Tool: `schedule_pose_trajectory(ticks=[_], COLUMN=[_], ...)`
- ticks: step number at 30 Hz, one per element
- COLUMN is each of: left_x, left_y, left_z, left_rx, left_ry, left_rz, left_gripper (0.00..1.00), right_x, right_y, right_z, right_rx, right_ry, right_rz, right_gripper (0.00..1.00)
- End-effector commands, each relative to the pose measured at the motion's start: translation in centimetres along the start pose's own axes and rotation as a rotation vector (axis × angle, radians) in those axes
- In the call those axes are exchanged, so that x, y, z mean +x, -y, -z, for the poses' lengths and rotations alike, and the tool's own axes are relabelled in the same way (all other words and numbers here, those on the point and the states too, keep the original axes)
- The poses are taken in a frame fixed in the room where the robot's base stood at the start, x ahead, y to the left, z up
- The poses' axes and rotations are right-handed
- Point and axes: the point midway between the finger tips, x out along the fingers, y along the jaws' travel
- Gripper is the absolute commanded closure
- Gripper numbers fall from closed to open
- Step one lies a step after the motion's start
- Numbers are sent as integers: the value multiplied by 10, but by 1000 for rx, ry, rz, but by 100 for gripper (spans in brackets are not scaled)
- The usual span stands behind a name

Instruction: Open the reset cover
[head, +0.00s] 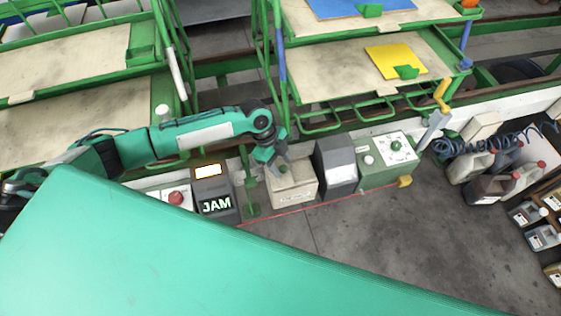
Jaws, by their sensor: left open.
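My left arm comes in from the left, and its gripper (279,168) points down over a beige box (292,191) in the row of controls. The fingers are open at the back left of this box's top. I cannot tell whether they touch it. A dark grey housing with a sloped face (338,168) stands just right of the beige box. No label reading reset is legible, so I cannot tell which part is the reset cover. My right gripper is not in view.
Left of the gripper are a dark box marked JAM (216,204) and a red button (176,198). A green control box with a knob (388,158) stands to the right. Green-framed racks (110,112) rise behind. Jugs (492,187) stand on the floor at right.

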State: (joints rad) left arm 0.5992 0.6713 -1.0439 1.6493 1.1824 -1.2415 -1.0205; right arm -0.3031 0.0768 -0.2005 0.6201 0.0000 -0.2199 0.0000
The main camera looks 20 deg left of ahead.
Motion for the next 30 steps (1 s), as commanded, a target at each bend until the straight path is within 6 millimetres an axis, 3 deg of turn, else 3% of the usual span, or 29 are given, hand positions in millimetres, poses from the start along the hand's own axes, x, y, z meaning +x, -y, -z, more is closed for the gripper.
schedule_pose_trajectory(ticks=[2,9,14,24,30], left_x=[0,0,0,14,15], left_y=[0,0,1,34,41], left_z=[0,0,1,31,37], left_rx=[0,0,0,0,-1], left_ry=[0,0,0,-1,0], left_rz=[0,0,0,1,0], left_gripper=[57,100,100,100,100], right_x=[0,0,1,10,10], right_y=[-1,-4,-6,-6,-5], right_z=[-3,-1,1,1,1], right_rx=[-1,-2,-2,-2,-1], right_ry=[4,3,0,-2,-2], right_rz=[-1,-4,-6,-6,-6], right_gripper=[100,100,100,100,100])
